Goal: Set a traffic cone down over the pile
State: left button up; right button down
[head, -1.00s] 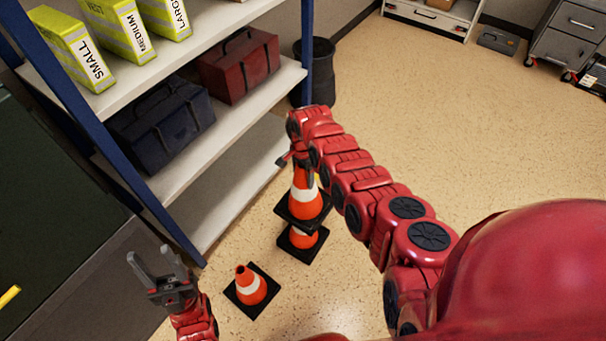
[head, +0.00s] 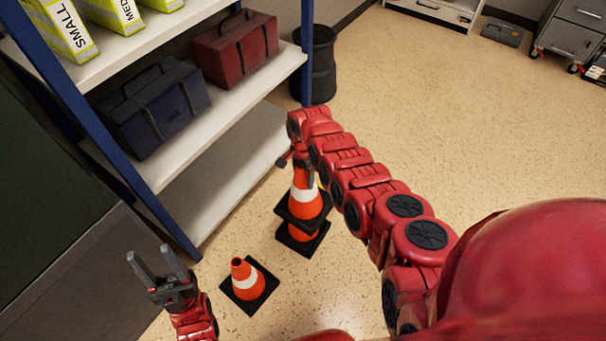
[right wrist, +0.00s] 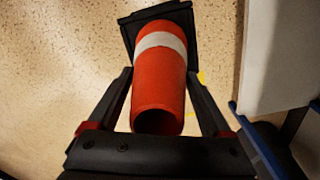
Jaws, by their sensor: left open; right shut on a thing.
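My right gripper (head: 301,167) is shut on an orange and white traffic cone (head: 306,200) with a black square base. It holds this cone upright over a lower cone (head: 302,233) on the floor. The held cone's base hides the lower cone's top, so I cannot tell whether the two touch. The right wrist view shows the held cone (right wrist: 160,83) between the two fingers, its top toward the camera. Another cone (head: 245,281) stands alone on the floor to the left. My left gripper (head: 158,267) is open and empty, left of that lone cone.
A shelf unit (head: 215,190) with blue posts stands left of the cones. It carries a dark blue bag (head: 155,110), a red bag (head: 235,50) and yellow boxes. A black bin (head: 318,65) stands behind.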

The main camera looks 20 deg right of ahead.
jog(key=shift+f+b, duration=5.7)
jog(key=shift+f, duration=0.6)
jog(key=shift+w, duration=0.1)
grip_release()
notch_tip(320, 180, up, 6)
jog(key=p, duration=0.3)
jog(key=shift+r+p, duration=0.1)
jog(key=shift+p, duration=0.2)
notch_tip(320, 180, up, 11)
jog(key=p, duration=0.2)
